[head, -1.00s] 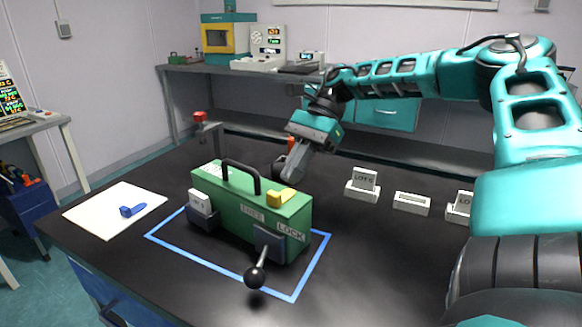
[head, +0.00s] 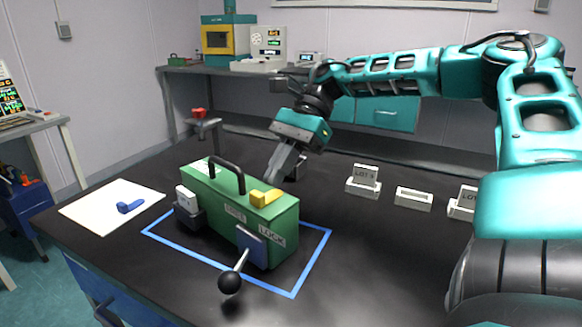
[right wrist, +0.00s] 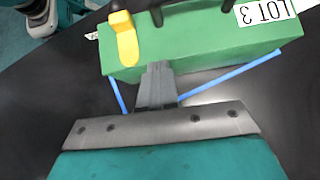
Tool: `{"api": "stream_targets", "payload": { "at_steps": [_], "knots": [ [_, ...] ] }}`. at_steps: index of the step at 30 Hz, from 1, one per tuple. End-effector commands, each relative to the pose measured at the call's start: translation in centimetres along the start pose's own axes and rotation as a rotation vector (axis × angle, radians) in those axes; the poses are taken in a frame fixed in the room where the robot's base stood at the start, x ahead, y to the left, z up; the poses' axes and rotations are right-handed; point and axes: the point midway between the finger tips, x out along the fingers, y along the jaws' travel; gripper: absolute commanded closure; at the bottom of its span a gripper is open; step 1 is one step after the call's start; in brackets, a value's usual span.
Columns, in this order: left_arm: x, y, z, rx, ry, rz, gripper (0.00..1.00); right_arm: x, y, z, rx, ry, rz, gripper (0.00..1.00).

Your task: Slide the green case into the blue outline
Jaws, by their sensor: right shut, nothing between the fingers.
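The green case (head: 222,206) stands upright on the black table, with a black handle, a yellow latch (head: 266,198) on top and a black-knobbed lever in front. A bare strip lies inside the outline on the right. My right gripper (head: 274,176) is shut and empty behind the case. In the right wrist view its fingers (right wrist: 157,80) are against or very near the case's green side (right wrist: 205,50). My left gripper is not in view.
A white sheet (head: 108,212) with a blue piece (head: 130,207) lies at the left of the table. White label holders (head: 363,182) stand at the right. A red-topped object (head: 199,114) stands behind. The table's front right is clear.

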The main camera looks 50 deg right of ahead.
Motion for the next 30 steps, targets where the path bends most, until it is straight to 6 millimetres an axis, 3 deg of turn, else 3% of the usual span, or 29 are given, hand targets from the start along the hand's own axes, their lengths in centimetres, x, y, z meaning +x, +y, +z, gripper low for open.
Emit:
{"api": "stream_targets", "payload": {
  "at_steps": [8,11,21,30],
  "knots": [
    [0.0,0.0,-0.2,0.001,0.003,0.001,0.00,-0.6,0.0,-0.1,0.001,0.001,0.000,1.00],
    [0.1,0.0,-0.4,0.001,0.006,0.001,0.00,-2.0,-0.1,0.0,0.000,0.001,-0.003,1.00],
    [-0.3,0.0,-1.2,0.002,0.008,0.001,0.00,-9.4,-0.1,0.1,0.003,0.002,-0.002,1.00],
    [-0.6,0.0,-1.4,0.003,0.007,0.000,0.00,-12.6,0.0,0.0,0.001,0.001,0.000,1.00]
  ]
}}
